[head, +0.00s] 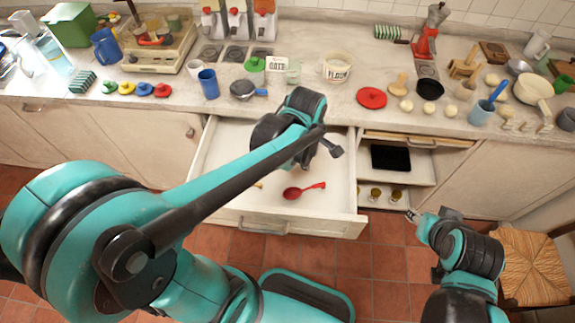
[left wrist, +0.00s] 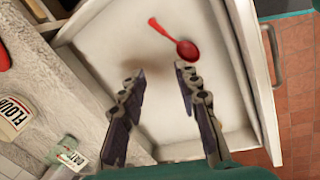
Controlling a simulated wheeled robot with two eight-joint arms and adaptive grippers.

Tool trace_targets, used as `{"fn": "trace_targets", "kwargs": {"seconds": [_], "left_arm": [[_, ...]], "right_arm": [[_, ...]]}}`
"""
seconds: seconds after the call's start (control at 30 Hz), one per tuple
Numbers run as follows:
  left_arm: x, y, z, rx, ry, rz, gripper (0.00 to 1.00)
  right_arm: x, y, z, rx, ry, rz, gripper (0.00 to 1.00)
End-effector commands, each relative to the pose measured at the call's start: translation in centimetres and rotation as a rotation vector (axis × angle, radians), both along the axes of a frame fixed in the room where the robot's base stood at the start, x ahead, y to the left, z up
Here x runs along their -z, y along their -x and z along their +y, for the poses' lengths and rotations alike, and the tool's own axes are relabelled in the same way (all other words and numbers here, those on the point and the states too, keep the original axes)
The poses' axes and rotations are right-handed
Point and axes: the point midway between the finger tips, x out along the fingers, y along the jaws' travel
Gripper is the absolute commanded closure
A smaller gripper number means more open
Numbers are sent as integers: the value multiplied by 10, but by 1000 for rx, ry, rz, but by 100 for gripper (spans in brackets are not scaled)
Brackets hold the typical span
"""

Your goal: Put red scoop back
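The red scoop (head: 304,190) lies on the white floor of the open drawer (head: 228,150). In the left wrist view the red scoop (left wrist: 186,50) lies beyond my fingertips, its handle pointing to the upper left. My left gripper (left wrist: 159,71) is open there, with nothing between its fingers. In the head view the left gripper hangs over the drawer, mostly hidden by its own arm, apart from the scoop. My right gripper (head: 420,217) is at the lower right, outside the drawer; its fingers are too small to judge.
A yellow-tipped item (head: 258,185) shows in the drawer, partly hidden by my arm. The counter above is crowded, with a blue cup (head: 208,84), flour canister (head: 337,69) and red disc (head: 371,97). An open shelf (head: 407,172) is right of the drawer. A woven chair (head: 530,270) stands lower right.

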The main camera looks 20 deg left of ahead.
Motion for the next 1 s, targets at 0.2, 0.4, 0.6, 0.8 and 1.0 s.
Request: {"fn": "trace_targets", "kwargs": {"seconds": [0.2, 0.4, 0.6, 0.8, 1.0], "left_arm": [[-39, 47, 25, 681, -208, -208, 68], [-51, 78, 40, 1169, -467, -321, 68], [-53, 90, 45, 1386, -612, -350, 68], [-53, 90, 46, 1411, -629, -352, 68], [-53, 90, 45, 1410, -628, -351, 68]], "right_arm": [[0, 0, 0, 0, 0, 0, 60], [0, 0, 0, 0, 0, 0, 60], [0, 0, 0, 0, 0, 0, 60], [0, 0, 0, 0, 0, 0, 60], [0, 0, 0, 0, 0, 0, 60]]}}
